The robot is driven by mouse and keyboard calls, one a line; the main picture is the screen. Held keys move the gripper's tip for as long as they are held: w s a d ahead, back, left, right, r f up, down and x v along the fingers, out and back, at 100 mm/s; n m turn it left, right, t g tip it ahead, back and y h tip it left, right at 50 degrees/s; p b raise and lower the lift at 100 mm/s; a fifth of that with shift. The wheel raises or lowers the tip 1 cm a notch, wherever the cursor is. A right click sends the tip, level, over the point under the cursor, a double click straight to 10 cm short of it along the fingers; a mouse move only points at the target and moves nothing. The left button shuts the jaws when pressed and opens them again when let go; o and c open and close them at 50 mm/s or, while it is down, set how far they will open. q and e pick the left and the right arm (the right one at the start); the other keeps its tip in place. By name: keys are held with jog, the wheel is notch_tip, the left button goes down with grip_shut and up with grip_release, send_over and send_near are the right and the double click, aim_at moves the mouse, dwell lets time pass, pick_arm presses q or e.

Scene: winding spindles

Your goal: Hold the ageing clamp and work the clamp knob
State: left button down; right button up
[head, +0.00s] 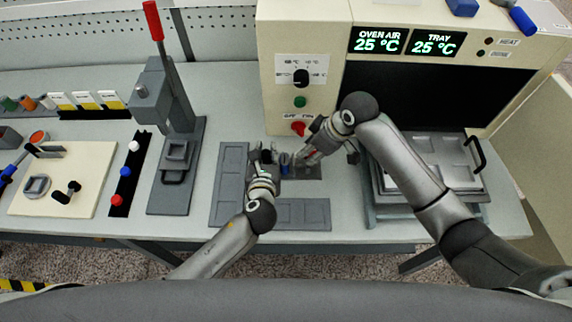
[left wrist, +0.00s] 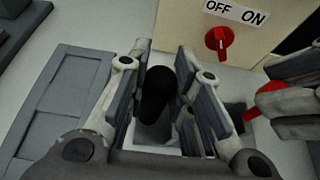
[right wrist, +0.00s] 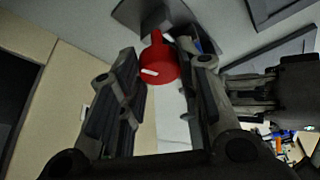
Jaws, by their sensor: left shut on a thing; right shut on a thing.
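The ageing clamp stands on the bench in front of the oven, mostly hidden by my grippers in the head view. In the left wrist view its dark upright part (left wrist: 155,95) sits between the fingers of my left gripper (head: 268,158), which is shut on it. The red clamp knob (right wrist: 158,65), with a white pointer mark, lies between the fingertips of my right gripper (head: 304,160), which is shut on it. The knob also shows at the right of the left wrist view (left wrist: 262,100). The two grippers are close together.
The oven (head: 305,45) stands behind, with a red OFF/ON switch (head: 298,128) just beyond the grippers. A grey flat tray (head: 231,180) lies to the left. A lever press (head: 176,140) stands further left. A lidded metal tray (head: 440,160) is at the right, under my right arm.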

jog(key=m+t+h, duration=0.1)
jog(key=m, duration=0.2)
jog(key=m+h, duration=0.1)
jog(key=m, duration=0.3)
jog(key=shift+s+a+t, duration=0.1)
jog(key=shift+t, duration=0.3)
jog(key=m+h, duration=0.1)
jog(key=m, duration=0.2)
jog(key=shift+m+h, duration=0.3)
jog(key=shift+d+m, duration=0.2)
jog(key=shift+m, duration=0.1)
jog(key=o, duration=1)
jog(key=shift+w, duration=0.2)
jog(key=shift+o, duration=0.9)
